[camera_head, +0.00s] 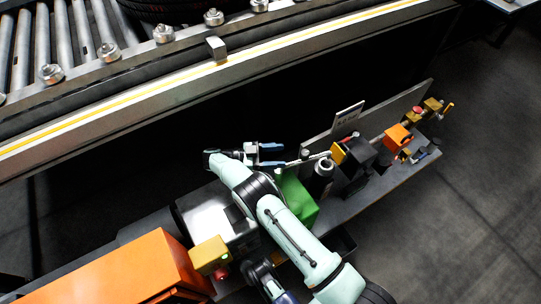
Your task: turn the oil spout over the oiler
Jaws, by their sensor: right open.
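My right arm comes in from the bottom right and bends back toward the shelf. Its right gripper (271,155) is open, with its two fingers pointing right and nothing seen between them. A thin rod that looks like the oil spout (296,162) lies just right of the fingertips, running toward a yellow plate. I cannot tell whether the fingers touch it. A dark cylinder with a grey top, probably the oiler (323,169), stands just below and right of the rod. My left gripper is not recognisable in view.
A green box (298,197) stands partly behind my arm. An orange cabinet (121,274) fills the lower left. The roller conveyor (200,79) crosses the top. An orange block (398,138) and small fittings stand on the shelf (389,184). Open floor (465,210) lies right.

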